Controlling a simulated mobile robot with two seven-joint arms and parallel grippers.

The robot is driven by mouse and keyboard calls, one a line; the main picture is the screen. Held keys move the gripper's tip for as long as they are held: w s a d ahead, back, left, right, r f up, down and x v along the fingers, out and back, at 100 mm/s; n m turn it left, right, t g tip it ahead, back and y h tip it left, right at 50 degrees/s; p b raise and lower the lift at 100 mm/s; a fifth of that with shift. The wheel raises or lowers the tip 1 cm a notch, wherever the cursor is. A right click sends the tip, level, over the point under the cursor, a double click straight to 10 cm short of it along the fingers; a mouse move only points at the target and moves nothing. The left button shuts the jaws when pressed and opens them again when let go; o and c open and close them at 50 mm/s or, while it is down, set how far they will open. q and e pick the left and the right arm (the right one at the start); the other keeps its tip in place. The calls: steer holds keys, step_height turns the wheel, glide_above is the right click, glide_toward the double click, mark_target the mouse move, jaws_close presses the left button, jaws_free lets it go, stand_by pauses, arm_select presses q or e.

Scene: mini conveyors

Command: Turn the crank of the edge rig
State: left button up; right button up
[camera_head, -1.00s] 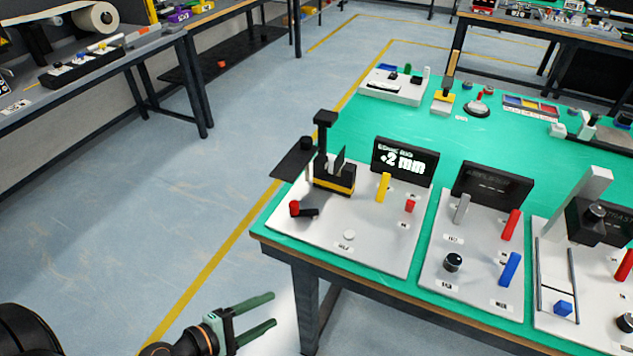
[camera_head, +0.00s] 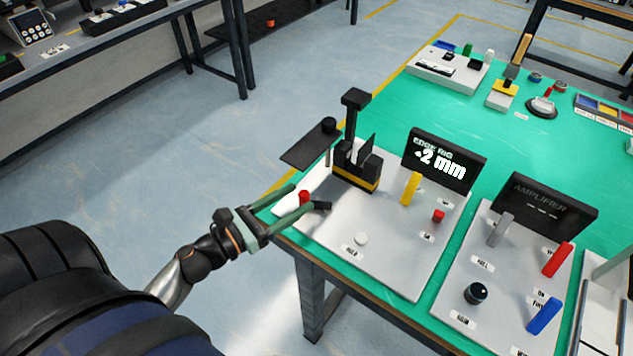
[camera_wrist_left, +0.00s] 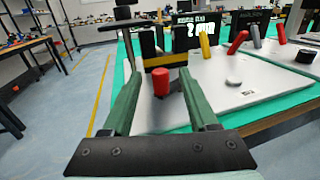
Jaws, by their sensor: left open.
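The edge rig's white base plate (camera_head: 385,258) lies at the front left corner of the green table. Its crank has a red knob (camera_head: 304,197) on a short black arm (camera_head: 322,206). In the left wrist view the red knob (camera_wrist_left: 160,82) stands between the two fingers (camera_wrist_left: 160,100), with a gap on each side. My right gripper does not show.
A black and yellow post unit (camera_head: 356,168) stands behind the crank. The plate also bears a yellow lever (camera_head: 410,188), a small red lever (camera_head: 438,216) and a white button (camera_head: 361,238). The amplifier panel (camera_head: 500,262) is to the right.

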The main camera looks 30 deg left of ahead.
mark_target(315, 200)
arm_select(q)
steer(key=shift+p+x, duration=0.35)
steer(key=shift+x, duration=2.75)
jaws_close()
